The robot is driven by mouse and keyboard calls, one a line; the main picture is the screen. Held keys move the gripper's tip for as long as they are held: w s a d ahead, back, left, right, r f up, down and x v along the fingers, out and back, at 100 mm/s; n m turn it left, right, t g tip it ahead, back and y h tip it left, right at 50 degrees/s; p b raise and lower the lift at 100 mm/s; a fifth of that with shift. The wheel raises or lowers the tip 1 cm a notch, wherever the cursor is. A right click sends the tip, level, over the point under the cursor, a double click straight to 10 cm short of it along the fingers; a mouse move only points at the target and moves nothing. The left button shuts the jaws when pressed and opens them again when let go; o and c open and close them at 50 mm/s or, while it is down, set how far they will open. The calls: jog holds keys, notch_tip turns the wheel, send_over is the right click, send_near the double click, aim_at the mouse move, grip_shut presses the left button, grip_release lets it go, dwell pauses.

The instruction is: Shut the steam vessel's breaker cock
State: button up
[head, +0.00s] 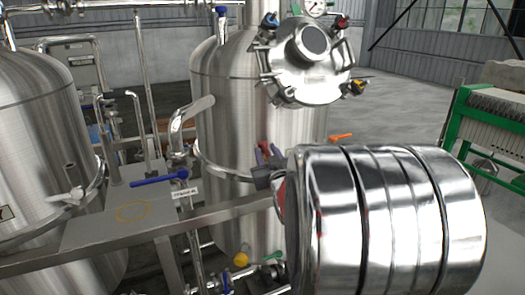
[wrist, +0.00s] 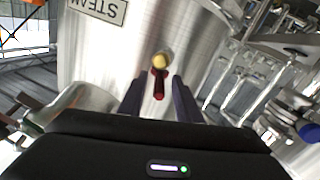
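The steam vessel (wrist: 100,55) is a brushed steel wall in the wrist view, with an upside-down plate reading "STEAM" (wrist: 103,10), partly cut off. A small cock with a red lever (wrist: 159,86) and a round yellow-brass end (wrist: 161,60) stands out from the wall. I take it for the breaker cock. My gripper (wrist: 157,92) is open, with one dark finger on each side of the red lever and a gap on both sides. In the head view, my gripper (head: 266,157) is in front of the middle steel tank (head: 230,120), and my shiny arm hides much there.
An orange handle (head: 341,137) is right of the tank. Yellow (head: 241,259) and green (head: 273,256) handles are low down. A green-framed filter press (head: 490,125) stands at right.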

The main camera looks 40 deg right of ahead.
jog(key=shift+w, duration=0.3)
jog(key=shift+s+d, duration=0.1)
jog(key=shift+c, duration=0.5)
grip_shut()
